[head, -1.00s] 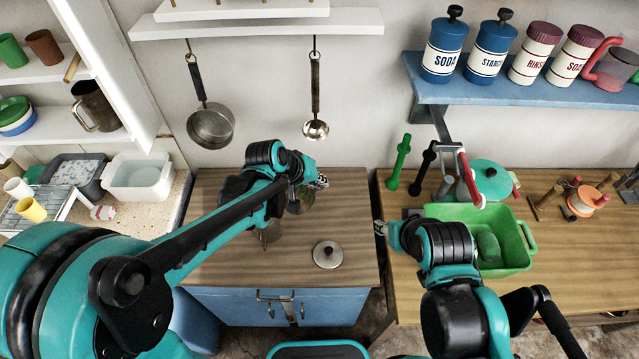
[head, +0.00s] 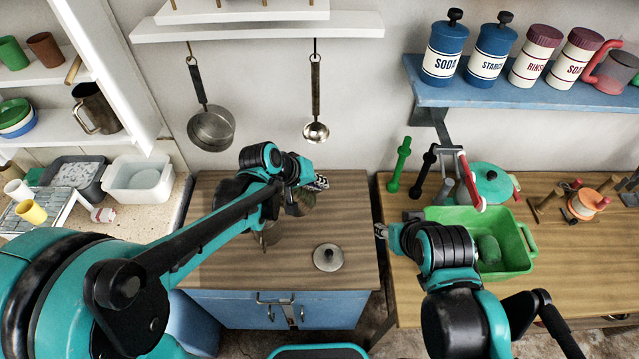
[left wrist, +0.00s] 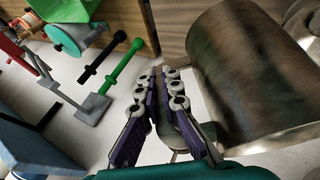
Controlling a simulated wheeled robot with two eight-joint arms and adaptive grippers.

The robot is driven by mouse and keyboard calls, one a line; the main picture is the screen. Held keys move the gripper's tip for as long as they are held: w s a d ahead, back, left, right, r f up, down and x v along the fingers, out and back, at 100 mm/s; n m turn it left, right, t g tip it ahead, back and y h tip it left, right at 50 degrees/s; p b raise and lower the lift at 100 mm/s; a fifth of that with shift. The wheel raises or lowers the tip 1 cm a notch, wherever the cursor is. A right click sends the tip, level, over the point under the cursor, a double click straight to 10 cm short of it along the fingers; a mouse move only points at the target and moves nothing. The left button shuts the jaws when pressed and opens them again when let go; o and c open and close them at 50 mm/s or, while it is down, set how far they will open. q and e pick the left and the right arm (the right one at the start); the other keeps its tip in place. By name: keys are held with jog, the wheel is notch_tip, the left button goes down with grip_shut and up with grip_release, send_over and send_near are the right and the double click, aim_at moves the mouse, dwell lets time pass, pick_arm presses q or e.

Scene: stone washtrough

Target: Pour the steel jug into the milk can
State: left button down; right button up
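The steel jug (head: 301,205) is a dark metal vessel above the wooden cabinet top, mostly hidden by my left gripper (head: 318,183). In the left wrist view a large dull metal cylinder, seemingly the jug's body (left wrist: 240,80), fills the right side. The left gripper's fingers (left wrist: 165,90) are close together there, with a curved grey strip, seemingly the jug's handle, between them. A metal vessel that looks like the milk can (head: 268,238) stands on the cabinet top, largely hidden by my left arm. My right gripper (head: 381,230) is near the right table's left edge; its fingers are too small to judge.
A round metal lid with a knob (head: 328,257) lies on the cabinet top. A green tub (head: 510,258) and a teal lidded pot (head: 490,182) are on the right table. A pan (head: 211,128) and a ladle (head: 316,131) hang on the wall behind.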

pick_arm(q)
jog(key=shift+a+r+h, duration=0.15)
jog(key=shift+r+h, duration=0.2)
jog(key=shift+h, duration=0.05)
dwell(0.7)
jog(key=shift+a+r+h+b, duration=0.25)
jog(key=shift+r+h+b, duration=0.15)
jog(key=shift+h, duration=0.2)
jog(key=shift+n, duration=0.3)
jog(key=shift+a+r+h+b, duration=0.3)
jog(key=shift+h+b, duration=0.1)
dwell(0.4)
dwell(0.5)
